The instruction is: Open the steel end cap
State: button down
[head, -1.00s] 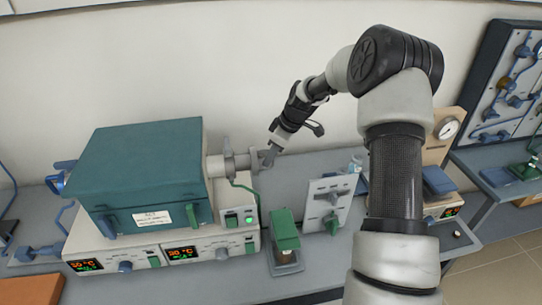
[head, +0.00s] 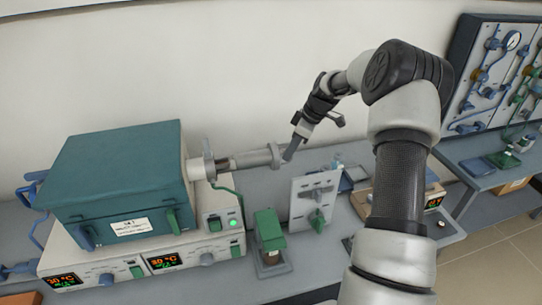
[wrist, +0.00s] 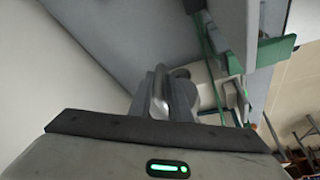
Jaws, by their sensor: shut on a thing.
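The steel end cap (head: 276,157) is at the right end of a grey horizontal rod or tube (head: 245,159). This sticks out to the right of the flange (head: 209,161) on the side of the teal furnace (head: 115,170). The cap stands well apart from the flange. My gripper (head: 291,151) is shut on the cap from its right side. In the wrist view the gripper (wrist: 163,100) covers part of the cap, and a rounded grey piece shows between the fingers. The exact grip point is hard to make out.
A white control base (head: 110,255) with red displays carries the furnace. A green hose (head: 226,189) hangs below the flange. A green-topped stand (head: 268,230) and an upright valve panel (head: 314,200) stand on the bench below my gripper. The wall behind is bare.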

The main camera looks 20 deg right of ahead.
jog(key=d, duration=0.6)
jog(key=shift+w+d+r, duration=0.2)
jog(key=shift+w+r, duration=0.1)
jog(key=c, duration=1.8)
grip_release()
jog(key=shift+o, duration=0.2)
jog(key=shift+a+f, duration=0.1)
jog(key=shift+s, duration=0.1)
jog(key=v, duration=1.7)
jog(key=shift+s+b, duration=0.15)
jog(key=shift+b, duration=0.2)
